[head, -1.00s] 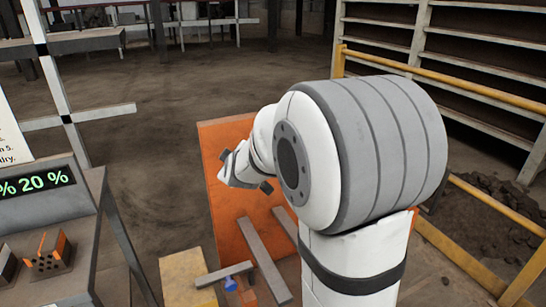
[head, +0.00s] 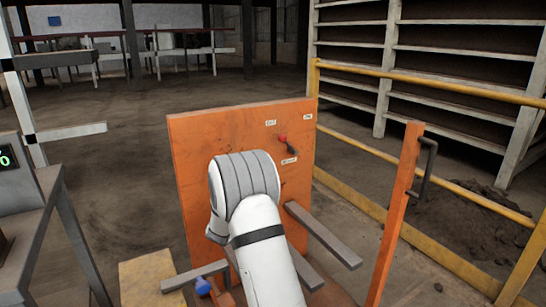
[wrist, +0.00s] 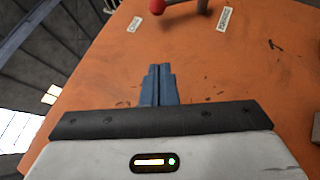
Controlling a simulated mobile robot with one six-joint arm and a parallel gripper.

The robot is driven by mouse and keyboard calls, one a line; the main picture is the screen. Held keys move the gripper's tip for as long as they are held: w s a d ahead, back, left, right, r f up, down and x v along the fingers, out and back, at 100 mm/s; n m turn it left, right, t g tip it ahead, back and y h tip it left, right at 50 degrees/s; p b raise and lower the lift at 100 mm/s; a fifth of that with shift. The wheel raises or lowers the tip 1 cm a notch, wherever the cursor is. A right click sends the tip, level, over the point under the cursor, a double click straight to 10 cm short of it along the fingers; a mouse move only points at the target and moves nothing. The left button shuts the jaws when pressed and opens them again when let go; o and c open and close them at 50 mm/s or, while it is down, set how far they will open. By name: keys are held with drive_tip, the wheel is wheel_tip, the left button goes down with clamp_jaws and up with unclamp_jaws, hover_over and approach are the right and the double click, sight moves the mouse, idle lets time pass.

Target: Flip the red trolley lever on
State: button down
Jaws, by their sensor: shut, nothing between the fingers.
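The lever has a red knob (head: 283,138) on a short dark arm and is mounted on the upright orange panel (head: 200,140) of the trolley. Its arm slants up and left from its pivot in the head view. In the wrist view the red knob (wrist: 157,6) is at the top edge, between two small white labels too blurred to read. My gripper (wrist: 158,72) is shut and empty, with its blue-grey fingers in front of the orange panel and below the knob in the wrist picture. In the head view my arm hides the gripper.
Grey bars (head: 322,234) stick out from the panel at right. An orange post with a dark handle (head: 428,165) stands farther right. Yellow railings (head: 370,148) run behind. A grey bench (head: 30,215) stands at left. Open floor lies behind the panel.

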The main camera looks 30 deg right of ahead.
drive_tip(key=shift+s+d+f, duration=0.1)
drive_tip(key=shift+f, duration=0.05)
drive_tip(key=b, duration=0.4)
approach(286, 143)
drive_tip(key=shift+w+d+r, duration=0.85)
drive_tip(key=shift+w+r, duration=0.95)
drive_tip(key=shift+w, duration=0.7)
